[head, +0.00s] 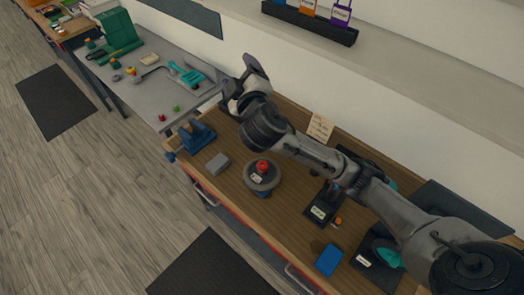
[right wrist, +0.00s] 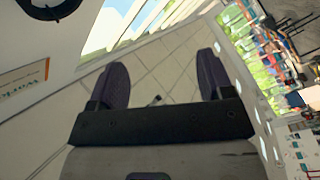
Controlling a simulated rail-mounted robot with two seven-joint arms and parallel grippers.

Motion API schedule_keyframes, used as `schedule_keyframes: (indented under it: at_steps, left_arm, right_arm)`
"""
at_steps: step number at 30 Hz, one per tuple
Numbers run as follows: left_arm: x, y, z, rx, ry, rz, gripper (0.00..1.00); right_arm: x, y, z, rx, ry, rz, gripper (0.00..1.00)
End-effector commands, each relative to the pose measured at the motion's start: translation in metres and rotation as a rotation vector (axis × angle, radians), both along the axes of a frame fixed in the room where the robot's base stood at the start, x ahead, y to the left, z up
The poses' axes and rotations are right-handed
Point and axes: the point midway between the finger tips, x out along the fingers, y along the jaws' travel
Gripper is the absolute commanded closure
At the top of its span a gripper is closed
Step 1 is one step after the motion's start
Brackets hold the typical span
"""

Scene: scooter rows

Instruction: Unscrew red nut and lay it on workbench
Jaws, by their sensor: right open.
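A small red piece that looks like the red nut (head: 262,166) sits on top of a round grey fixture (head: 262,185) with a white label. The fixture stands on the wooden workbench (head: 228,187). My right gripper (head: 240,85) is raised above the back left of the workbench, apart from the nut and pointing away from it. The right wrist view shows its two dark fingers (right wrist: 160,75) spread apart with nothing between them. The nut is not in the right wrist view. My left gripper is not in view.
A grey block (head: 217,164) and a blue vise (head: 197,137) are left of the fixture. A black labelled device (head: 322,207) and a blue box (head: 329,260) are to its right. A grey table (head: 160,85) with loose parts adjoins at left. The wall shelf (head: 400,75) runs behind.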

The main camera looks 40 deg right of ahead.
Motion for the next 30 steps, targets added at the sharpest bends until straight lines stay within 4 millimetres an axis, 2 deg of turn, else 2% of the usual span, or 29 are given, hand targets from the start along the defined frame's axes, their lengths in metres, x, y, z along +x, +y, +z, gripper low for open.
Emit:
schedule_keyframes:
  at_steps: [1,3,6,8,11,15,17,21,26,30]
  left_arm:
    - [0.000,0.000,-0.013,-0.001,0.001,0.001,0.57]
    - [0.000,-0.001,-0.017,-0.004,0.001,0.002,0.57]
    - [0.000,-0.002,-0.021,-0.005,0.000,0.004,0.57]
    - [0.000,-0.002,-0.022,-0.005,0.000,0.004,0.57]
    - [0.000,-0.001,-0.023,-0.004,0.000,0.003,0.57]
    - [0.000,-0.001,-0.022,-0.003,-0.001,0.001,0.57]
    - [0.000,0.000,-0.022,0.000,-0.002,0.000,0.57]
    - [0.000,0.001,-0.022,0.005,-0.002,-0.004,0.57]
    - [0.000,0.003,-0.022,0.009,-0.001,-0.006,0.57]
    - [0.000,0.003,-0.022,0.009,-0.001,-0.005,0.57]
  right_arm:
    - [0.014,-0.006,0.019,-0.151,-0.101,-0.010,0.26]
    - [0.026,-0.004,0.046,-0.371,-0.215,-0.004,0.26]
    - [0.038,0.009,0.068,-0.699,-0.322,0.019,0.26]
    - [0.045,0.021,0.071,-0.901,-0.362,0.044,0.26]
    - [0.056,0.042,0.059,-1.228,-0.393,0.103,0.26]
    - [0.069,0.068,0.014,-1.649,-0.385,0.224,0.26]
    - [0.074,0.075,-0.009,-1.815,-0.377,0.286,0.26]
    - [0.080,0.086,-0.067,-2.172,-0.350,0.452,0.26]
    - [0.080,0.081,-0.134,-2.535,-0.315,0.683,0.26]
    - [0.073,0.062,-0.187,-2.806,-0.285,0.933,0.26]
